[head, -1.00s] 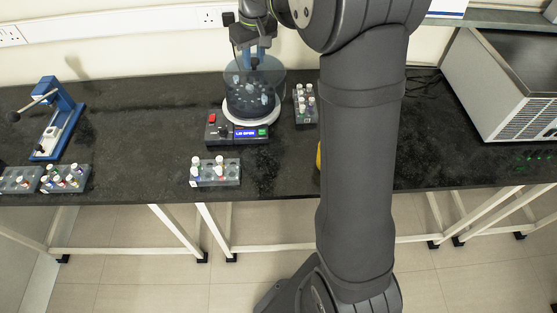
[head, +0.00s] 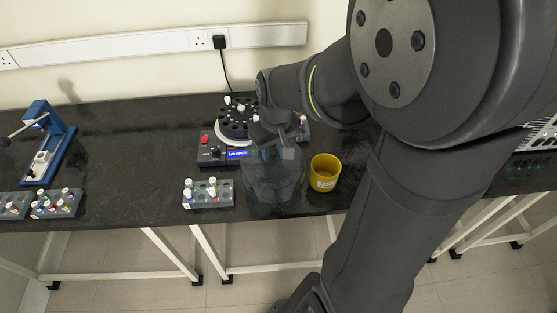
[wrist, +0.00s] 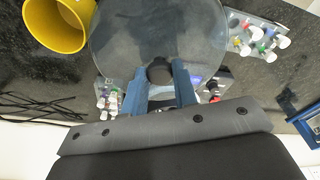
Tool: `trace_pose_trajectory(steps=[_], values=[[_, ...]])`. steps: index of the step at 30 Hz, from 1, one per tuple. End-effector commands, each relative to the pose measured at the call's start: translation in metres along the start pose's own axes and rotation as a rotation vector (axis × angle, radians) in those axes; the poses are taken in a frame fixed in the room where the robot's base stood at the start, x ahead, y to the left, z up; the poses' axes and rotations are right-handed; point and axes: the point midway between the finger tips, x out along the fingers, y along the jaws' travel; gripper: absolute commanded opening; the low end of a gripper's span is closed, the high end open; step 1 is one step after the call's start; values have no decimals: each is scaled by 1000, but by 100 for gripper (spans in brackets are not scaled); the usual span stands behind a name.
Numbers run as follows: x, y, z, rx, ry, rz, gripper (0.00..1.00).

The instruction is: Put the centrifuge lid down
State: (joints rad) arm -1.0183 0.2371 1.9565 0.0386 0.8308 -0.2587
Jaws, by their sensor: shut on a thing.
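The centrifuge lid (head: 272,182) is a clear, smoky dome in front of the centrifuge, between a tube rack and a yellow cup. My gripper (head: 272,146) is above it. In the wrist view my blue gripper fingers (wrist: 160,90) are shut on the lid's dark knob, and the clear lid (wrist: 158,30) spreads beyond them. I cannot tell whether the lid's rim touches the bench. The centrifuge (head: 211,152) is uncovered, its dark rotor (head: 237,122) showing with a few tubes in it. My arm hides part of its right side.
The yellow cup (head: 325,173) stands close to the lid's right. A tube rack (head: 208,194) stands to its left, near the front edge. Another rack is partly hidden behind my arm. More racks (head: 56,204) and a blue press (head: 45,145) are far left. Open bench lies left of the centrifuge.

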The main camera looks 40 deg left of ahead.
Motion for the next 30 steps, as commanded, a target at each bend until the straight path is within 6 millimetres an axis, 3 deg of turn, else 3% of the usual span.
trace_pose_trajectory(steps=[12,25,26,29,30], values=[[48,0,6,0,-3,-1,0],[55,0,6,0,-1,0,0],[56,0,6,0,-1,0,28],[55,0,6,0,0,0,48],[55,0,6,0,0,0,48]])
